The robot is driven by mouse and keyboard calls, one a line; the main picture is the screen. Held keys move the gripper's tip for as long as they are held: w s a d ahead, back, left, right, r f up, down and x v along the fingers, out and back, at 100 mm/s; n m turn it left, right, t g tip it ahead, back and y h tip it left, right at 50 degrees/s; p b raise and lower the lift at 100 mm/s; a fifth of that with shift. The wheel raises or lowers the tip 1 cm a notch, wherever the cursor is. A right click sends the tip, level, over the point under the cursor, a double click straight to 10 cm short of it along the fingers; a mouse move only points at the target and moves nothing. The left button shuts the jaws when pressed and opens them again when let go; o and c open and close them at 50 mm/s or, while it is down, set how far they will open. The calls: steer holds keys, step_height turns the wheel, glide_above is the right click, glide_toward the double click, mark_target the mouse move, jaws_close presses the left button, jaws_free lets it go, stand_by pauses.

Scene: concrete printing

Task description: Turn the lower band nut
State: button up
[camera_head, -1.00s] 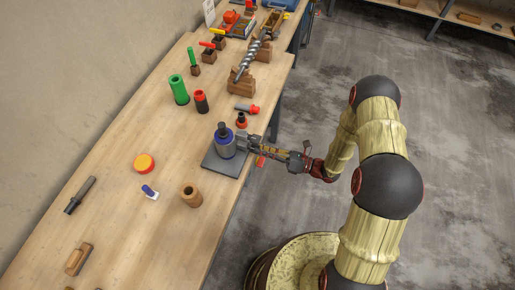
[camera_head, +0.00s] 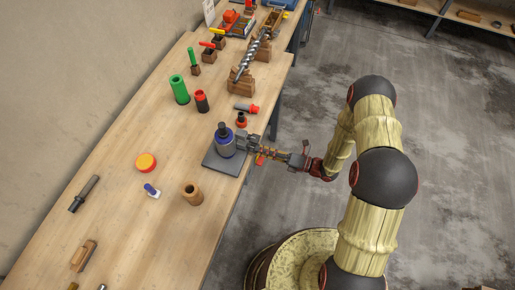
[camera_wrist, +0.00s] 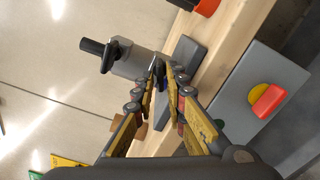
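A grey canister with a dark top and a blue lower part (camera_head: 225,147) stands upright on a dark square plate (camera_head: 211,162) at the bench's front edge. In the wrist view, the canister's grey body (camera_wrist: 134,62) lies on its side with its dark knob to the left. My gripper (camera_head: 244,142) reaches in level from the right against the canister's side. In the wrist view, its fingertips (camera_wrist: 160,76) are close together beside the canister, with a small dark and silvery piece between them. The band nut cannot be made out clearly, and whether the fingers grip it is unclear.
A red-topped black cylinder (camera_head: 201,101), a green tube (camera_head: 179,89) and a small red-and-black piece (camera_head: 241,120) stand behind the canister. A wooden cup (camera_head: 192,194) stands nearer. A wooden block with a screw (camera_head: 241,82) is farther along. Open floor lies right.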

steer(key=shift+o, duration=0.9)
steer(key=shift+v, duration=2.15)
